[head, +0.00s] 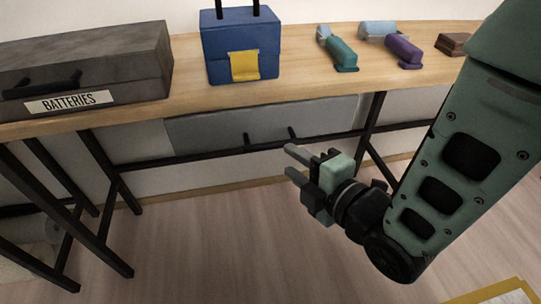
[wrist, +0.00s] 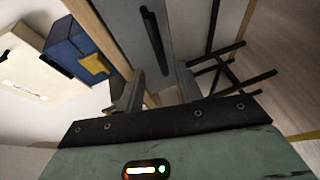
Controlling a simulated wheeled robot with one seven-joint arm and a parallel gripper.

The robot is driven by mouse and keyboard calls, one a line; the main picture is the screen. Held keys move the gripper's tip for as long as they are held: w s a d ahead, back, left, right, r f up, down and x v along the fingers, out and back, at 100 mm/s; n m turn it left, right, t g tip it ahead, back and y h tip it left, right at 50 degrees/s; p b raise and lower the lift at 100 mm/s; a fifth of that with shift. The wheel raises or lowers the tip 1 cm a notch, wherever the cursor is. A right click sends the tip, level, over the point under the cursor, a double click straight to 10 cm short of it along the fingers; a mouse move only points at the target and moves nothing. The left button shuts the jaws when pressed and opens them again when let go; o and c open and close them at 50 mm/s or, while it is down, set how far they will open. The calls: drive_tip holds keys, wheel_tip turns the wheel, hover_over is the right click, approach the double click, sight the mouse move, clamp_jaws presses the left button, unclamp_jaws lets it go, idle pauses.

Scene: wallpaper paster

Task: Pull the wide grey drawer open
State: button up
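The wide grey drawer (head: 200,131) sits under the wooden tabletop and looks shut. Its front also shows in the wrist view (wrist: 121,28). Its black bar handle (head: 270,146) is on the front, and in the wrist view the handle (wrist: 152,42) runs lengthwise ahead of the fingers. My gripper (head: 291,161) is in front of the drawer, a little below and right of the handle, and apart from it. In the wrist view the two fingers of my gripper (wrist: 157,82) are spread, with nothing between them.
On the tabletop (head: 299,92) stand a grey box labelled BATTERIES (head: 120,62), a blue box with a yellow flap (head: 240,40), a teal tool (head: 341,52) and a purple tool (head: 403,50). Black table legs (head: 372,112) flank the drawer. The floor (head: 230,240) in front is clear.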

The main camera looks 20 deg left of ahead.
sight(272, 148)
drive_tip(key=x, duration=0.8)
drive_tip(key=shift+w+a+f, duration=0.1)
drive_tip(key=shift+w+a, duration=0.1)
clamp_jaws()
